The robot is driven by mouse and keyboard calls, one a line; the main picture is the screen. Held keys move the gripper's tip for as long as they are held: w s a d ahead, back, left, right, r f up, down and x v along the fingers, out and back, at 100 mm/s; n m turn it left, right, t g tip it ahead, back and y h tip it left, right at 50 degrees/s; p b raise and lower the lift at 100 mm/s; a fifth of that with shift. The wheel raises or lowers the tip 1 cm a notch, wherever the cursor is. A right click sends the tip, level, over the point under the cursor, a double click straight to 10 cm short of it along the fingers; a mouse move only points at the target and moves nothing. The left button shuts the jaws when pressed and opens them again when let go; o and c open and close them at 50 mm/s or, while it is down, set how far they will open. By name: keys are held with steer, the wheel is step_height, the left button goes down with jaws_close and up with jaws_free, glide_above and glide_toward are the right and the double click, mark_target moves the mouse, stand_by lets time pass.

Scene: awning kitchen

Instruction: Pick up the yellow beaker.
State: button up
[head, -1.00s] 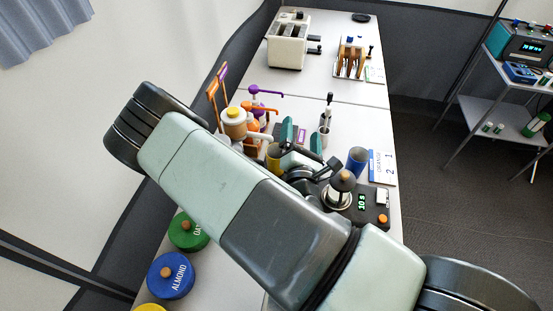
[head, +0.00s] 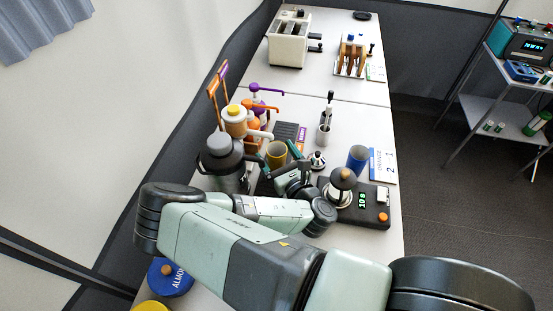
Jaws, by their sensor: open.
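My gripper (head: 279,158) is open and empty, close on the near side of the beaker. One green finger shows by the beaker's lower left and the other by its right side. The lower front of the beaker is partly hidden by my gripper. I cannot tell whether the fingers touch it.
A grey lidded pot (head: 222,160) stands left of my gripper. An orange and white dispenser (head: 236,122) is behind it.

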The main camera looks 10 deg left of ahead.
steer(key=shift+x, duration=1)
steer(key=shift+c, duration=0.2)
steer(key=c, duration=1)
steer(key=shift+r, duration=0.1)
